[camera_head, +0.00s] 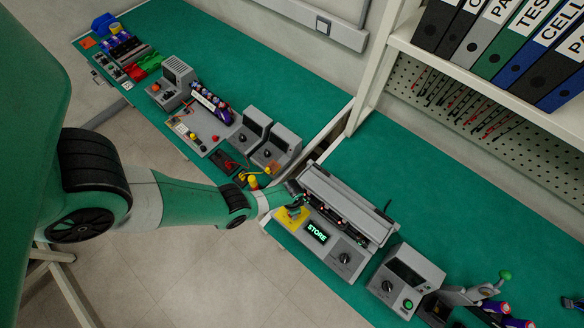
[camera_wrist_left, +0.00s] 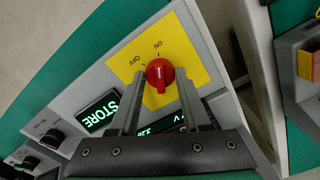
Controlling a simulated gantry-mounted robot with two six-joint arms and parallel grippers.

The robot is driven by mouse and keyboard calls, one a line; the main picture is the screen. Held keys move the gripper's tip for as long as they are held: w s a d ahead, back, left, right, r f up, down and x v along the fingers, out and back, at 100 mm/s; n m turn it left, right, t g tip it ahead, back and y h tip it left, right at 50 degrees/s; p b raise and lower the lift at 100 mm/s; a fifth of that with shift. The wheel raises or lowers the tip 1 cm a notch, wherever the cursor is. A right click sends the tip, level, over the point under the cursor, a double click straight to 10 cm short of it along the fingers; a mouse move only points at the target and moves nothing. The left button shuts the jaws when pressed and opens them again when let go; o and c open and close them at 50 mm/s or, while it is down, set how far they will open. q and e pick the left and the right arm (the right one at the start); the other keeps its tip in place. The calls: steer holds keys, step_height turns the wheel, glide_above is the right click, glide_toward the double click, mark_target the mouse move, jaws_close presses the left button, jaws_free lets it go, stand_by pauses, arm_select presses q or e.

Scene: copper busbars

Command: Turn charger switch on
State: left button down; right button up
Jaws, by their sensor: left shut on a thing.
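The charger (camera_head: 348,215) is a grey unit on the green bench, with a lit green STORE display (camera_head: 316,232). Its switch is a red knob (camera_wrist_left: 160,73) on a yellow plate (camera_wrist_left: 195,50) marked ON and OFF. The plate also shows in the head view (camera_head: 291,220). My left gripper (camera_wrist_left: 160,82) is shut on the red knob, one finger on each side. In the head view, my left gripper (camera_head: 295,200) is at the charger's left end and mostly covers the knob. I cannot tell exactly which mark the knob points to. My right gripper is not in view.
A grey box with a dial (camera_head: 405,280) stands right of the charger, with a lever press (camera_head: 475,293) beyond it. Several grey instruments (camera_head: 270,145) line the left bench. A shelf of binders (camera_head: 510,40) overhangs the back right. Bare bench (camera_head: 440,185) lies behind the charger.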

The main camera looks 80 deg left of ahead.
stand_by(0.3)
arm_select(q)
steer(key=shift+c, duration=1.9)
jaws_free()
step_height(320, 180, up, 12)
steer(key=p, duration=1.1)
steer(key=shift+f+p, duration=0.15)
steer(key=shift+p, duration=0.2)
